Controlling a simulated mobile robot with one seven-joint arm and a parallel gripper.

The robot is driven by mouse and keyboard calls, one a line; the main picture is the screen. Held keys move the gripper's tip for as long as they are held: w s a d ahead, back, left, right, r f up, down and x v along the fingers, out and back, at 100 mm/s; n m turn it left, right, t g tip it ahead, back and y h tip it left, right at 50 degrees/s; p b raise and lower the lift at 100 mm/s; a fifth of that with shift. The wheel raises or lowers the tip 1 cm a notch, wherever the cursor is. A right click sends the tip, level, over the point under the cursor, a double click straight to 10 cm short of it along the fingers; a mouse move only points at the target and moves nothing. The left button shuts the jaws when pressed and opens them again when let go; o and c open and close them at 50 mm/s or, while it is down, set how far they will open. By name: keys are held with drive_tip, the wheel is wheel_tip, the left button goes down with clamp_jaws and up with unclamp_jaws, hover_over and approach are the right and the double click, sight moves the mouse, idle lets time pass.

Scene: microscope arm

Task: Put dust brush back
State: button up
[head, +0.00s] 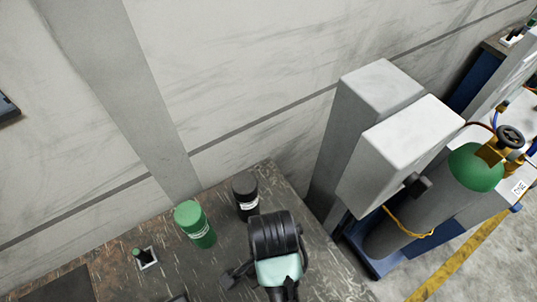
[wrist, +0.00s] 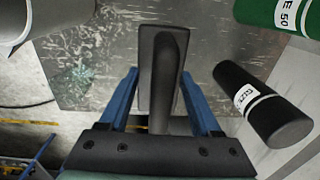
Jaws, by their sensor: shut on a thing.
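The dust brush (wrist: 147,62) is a dark, flat block with a rounded handle, seen from above in the wrist view. My gripper (wrist: 159,80) has blue fingers on either side of it and is shut on it. The brush tip reaches over the speckled worktop; I cannot tell whether it touches. In the head view my arm's dark wrist hangs over the bench's right part and mostly hides the brush and fingers. No brush holder can be made out for certain.
A black labelled canister (head: 245,195) and a green canister (head: 195,223) stand close beside my wrist on the bench (head: 105,255). A small white-framed item (head: 146,257) lies further left. Grey boxes (head: 400,150) and a green-topped gas cylinder (head: 475,168) stand right, off the bench.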

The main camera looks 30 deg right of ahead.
wheel_tip(320, 180, down, 9)
drive_tip(key=shift+f+p, duration=0.2)
drive_tip(key=shift+p, duration=0.1)
drive_tip(key=o, duration=1.3)
drive_tip(key=shift+r, duration=0.15)
drive_tip(key=r, duration=1.1)
drive_tip(key=shift+s+r, duration=0.3)
drive_tip(key=shift+r, duration=0.1)
